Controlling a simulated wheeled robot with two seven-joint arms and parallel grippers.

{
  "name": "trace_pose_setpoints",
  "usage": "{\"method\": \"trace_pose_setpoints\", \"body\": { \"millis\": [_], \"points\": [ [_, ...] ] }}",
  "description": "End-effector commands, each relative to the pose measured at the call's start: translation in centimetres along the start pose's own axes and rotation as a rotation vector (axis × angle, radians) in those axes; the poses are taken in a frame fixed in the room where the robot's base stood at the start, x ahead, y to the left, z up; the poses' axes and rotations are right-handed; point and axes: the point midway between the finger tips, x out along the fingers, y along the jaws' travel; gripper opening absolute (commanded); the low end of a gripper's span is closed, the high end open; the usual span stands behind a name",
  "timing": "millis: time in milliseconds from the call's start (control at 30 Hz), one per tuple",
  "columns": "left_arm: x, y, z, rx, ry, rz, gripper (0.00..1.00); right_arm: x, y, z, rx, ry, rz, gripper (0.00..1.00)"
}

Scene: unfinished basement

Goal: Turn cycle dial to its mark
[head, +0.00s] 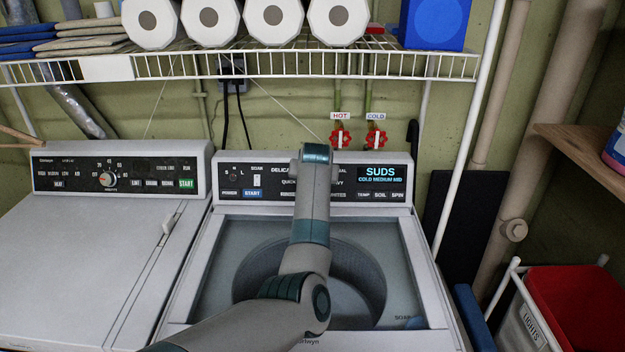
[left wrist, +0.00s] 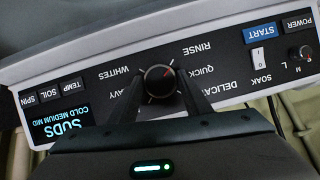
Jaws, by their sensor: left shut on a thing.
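The cycle dial (left wrist: 160,80) is a round black knob on the washer's dark control panel (left wrist: 85,95), which appears upside down in the left wrist view. A red pointer line on it points up and right in that picture, toward the RINSE and QUICK labels. My left gripper (left wrist: 161,88) is shut on the dial, one finger on each side. In the head view my left arm crosses in front of the washer (head: 195,285) and hides the dial and fingers. The display (head: 380,175) reads SUDS, COLD MEDIUM MID. My right gripper is in neither view.
The washer's tub (head: 365,275) is open below the panel. A dryer (head: 80,270) with its own dial stands at left. A wire shelf (head: 390,68) with paper rolls hangs above. Red HOT and COLD valves (head: 340,138) are behind the panel. A red bin (head: 580,305) is at right.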

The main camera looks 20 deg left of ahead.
Motion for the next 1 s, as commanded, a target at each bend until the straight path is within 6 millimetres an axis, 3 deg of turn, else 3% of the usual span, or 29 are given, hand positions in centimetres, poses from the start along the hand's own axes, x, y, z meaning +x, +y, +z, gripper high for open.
{"method": "trace_pose_setpoints", "body": {
  "millis": [300, 767, 800, 867, 1000],
  "points": [
    [0.06, -0.11, 0.15, -0.120, -0.003, 0.053, 0.22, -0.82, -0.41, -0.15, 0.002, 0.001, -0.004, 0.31],
    [0.11, -0.06, 0.19, -0.137, -0.003, 0.061, 0.22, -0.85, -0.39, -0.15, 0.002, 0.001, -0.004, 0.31],
    [0.11, -0.06, 0.19, -0.137, -0.003, 0.061, 0.49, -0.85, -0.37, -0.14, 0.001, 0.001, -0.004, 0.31],
    [0.10, -0.07, 0.18, -0.137, -0.002, 0.061, 0.62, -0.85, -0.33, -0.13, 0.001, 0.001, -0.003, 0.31],
    [0.07, -0.08, 0.12, -0.136, -0.001, 0.060, 0.62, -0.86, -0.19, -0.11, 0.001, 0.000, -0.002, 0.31]
  ]
}}
